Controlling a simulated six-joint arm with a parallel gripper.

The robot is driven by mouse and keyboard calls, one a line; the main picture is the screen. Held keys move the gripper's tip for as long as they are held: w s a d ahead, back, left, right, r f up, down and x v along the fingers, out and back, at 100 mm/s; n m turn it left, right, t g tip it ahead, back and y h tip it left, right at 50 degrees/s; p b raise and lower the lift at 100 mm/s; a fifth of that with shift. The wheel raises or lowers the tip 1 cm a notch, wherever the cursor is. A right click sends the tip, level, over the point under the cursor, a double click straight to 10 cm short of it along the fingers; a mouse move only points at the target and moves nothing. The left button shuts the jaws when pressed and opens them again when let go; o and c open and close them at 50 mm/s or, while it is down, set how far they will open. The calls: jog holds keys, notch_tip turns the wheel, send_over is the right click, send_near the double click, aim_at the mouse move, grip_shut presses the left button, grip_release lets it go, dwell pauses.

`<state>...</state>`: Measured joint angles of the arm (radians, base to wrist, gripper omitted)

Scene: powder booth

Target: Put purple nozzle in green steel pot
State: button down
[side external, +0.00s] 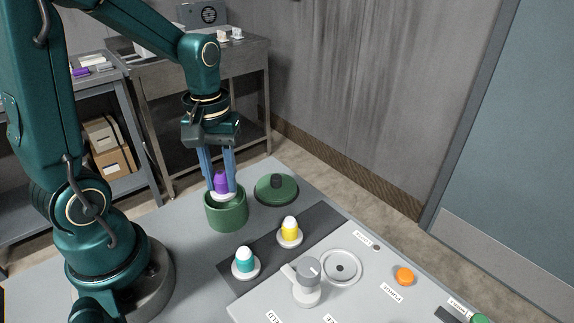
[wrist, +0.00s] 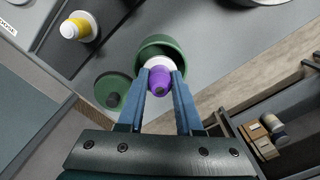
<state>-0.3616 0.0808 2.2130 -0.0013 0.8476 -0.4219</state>
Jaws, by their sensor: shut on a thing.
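The purple nozzle (side external: 221,183), with a white base, is held between the blue fingers of my gripper (side external: 221,188). It is directly over the mouth of the green steel pot (side external: 226,214), with its lower part at about the rim. The wrist view shows the nozzle (wrist: 159,80) between the fingertips (wrist: 159,84) and the pot (wrist: 158,45) around and behind it. How far the nozzle's base is inside the pot, or whether it touches the pot, I cannot tell. The pot's floor is hidden.
The green lid (side external: 276,189) with a dark knob lies right of the pot. A yellow nozzle (side external: 290,228) and a teal nozzle (side external: 244,258) stand on the dark strip in front. A control panel (side external: 392,266) with an orange button (side external: 404,276) is at the right.

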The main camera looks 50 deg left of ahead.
jog(key=shift+f, duration=0.65)
dwell(0.8)
jog(key=c, duration=0.5)
grip_release()
jog(key=c, duration=0.4)
jog(key=shift+r, duration=0.1)
jog(key=shift+r, duration=3.95)
